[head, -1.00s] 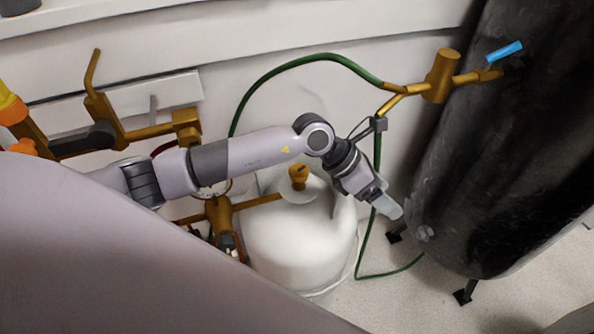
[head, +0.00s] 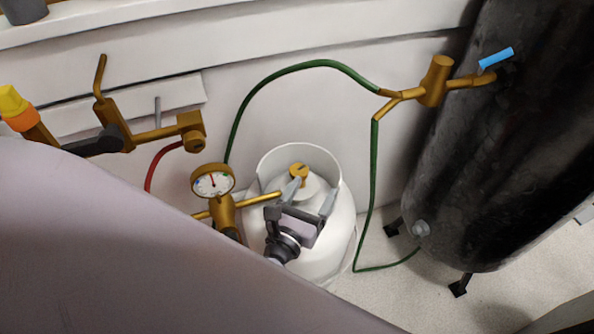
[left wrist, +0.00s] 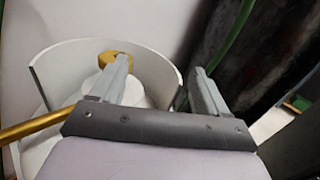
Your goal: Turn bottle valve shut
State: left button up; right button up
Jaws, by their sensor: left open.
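The white gas bottle (head: 318,247) stands upright on the floor, with a raised white collar (head: 332,165) around its top. Its brass valve knob (head: 299,169) sits inside the collar. My left gripper (head: 312,189) is open and empty over the bottle's top. One finger is right at the knob and the other is off to the right, near the collar. In the left wrist view the knob (left wrist: 108,60) shows just behind the left fingertip, which hides part of it. The knob is not between the fingers. I cannot tell whether the finger touches it.
A brass pipe with a round gauge (head: 212,181) reaches the bottle from the left. A green hose (head: 373,190) arches behind and right of it. A black tank (head: 480,150) stands at the right. A brass torch assembly (head: 115,125) is at the upper left.

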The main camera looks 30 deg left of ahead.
aim_at(299, 173)
pick_arm(q)
jog(key=s+a+f+n+y, duration=0.1)
jog(key=s+a+y, duration=0.2)
jog(key=a, duration=0.1)
jog(key=shift+g, duration=0.4)
jog(key=shift+x, duration=3.7)
jog(key=shift+f, duration=0.1)
jog(key=c, duration=1.1)
jog(key=shift+o, duration=0.2)
